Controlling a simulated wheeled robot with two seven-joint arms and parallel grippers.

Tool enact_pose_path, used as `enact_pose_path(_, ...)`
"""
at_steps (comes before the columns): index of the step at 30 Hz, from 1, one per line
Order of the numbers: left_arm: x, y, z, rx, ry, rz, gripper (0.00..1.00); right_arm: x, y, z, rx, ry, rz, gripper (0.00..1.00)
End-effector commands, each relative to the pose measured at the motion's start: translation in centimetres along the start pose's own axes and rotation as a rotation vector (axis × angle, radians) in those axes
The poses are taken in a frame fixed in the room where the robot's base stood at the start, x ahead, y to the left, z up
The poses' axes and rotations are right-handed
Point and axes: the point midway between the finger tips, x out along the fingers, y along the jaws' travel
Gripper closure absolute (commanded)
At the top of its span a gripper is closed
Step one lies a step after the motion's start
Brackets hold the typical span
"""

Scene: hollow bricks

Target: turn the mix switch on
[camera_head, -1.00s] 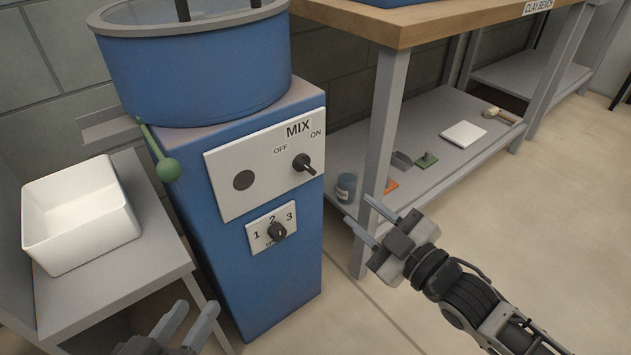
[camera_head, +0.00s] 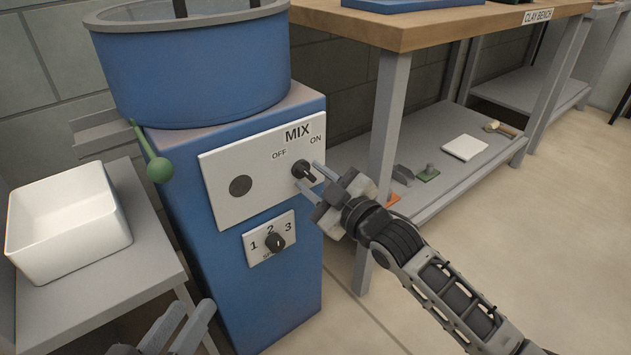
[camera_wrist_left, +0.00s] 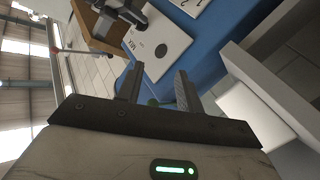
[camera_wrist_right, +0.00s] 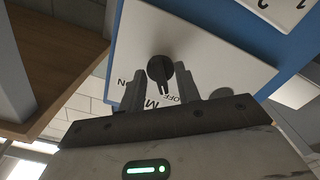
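The mix switch (camera_head: 303,169) is a black knob with a bar handle on the white panel (camera_head: 240,196) of the blue machine, below the OFF and ON labels. In the right wrist view the knob (camera_wrist_right: 160,68) has its bar pointing toward the OFF side of the labels. My right gripper (camera_head: 310,178) is open at the panel. Its fingers (camera_wrist_right: 160,88) lie on either side of the knob's bar; I cannot tell if they touch it. My left gripper (camera_head: 190,325) is open and empty, low in front of the machine, apart from it; its fingers also show in the left wrist view (camera_wrist_left: 159,82).
A speed dial (camera_head: 275,242) marked 1, 2, 3 sits below the switch. A green-knobbed lever (camera_head: 159,169) sticks out at the machine's left. A white bin (camera_head: 65,225) stands on a grey table at left. The clay bench (camera_head: 440,30) stands at right.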

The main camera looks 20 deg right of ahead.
Motion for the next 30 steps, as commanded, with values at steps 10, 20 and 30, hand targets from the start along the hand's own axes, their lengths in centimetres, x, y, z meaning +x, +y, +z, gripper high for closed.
enact_pose_path(10, 0.0, 0.0, -0.1, 0.001, 0.003, 0.001, 0.64, 0.0, 0.0, 0.0, 0.000, 0.000, 0.000, 1.00)
enact_pose_path(20, -0.1, 0.2, -0.6, 0.023, -0.007, -0.013, 0.64, 0.0, 0.1, -0.2, 0.051, -0.001, -0.001, 1.00)
enact_pose_path(30, -0.8, -1.0, 0.7, 0.153, -0.122, -0.095, 0.64, 0.0, 0.2, -0.4, 0.292, -0.003, -0.001, 1.00)
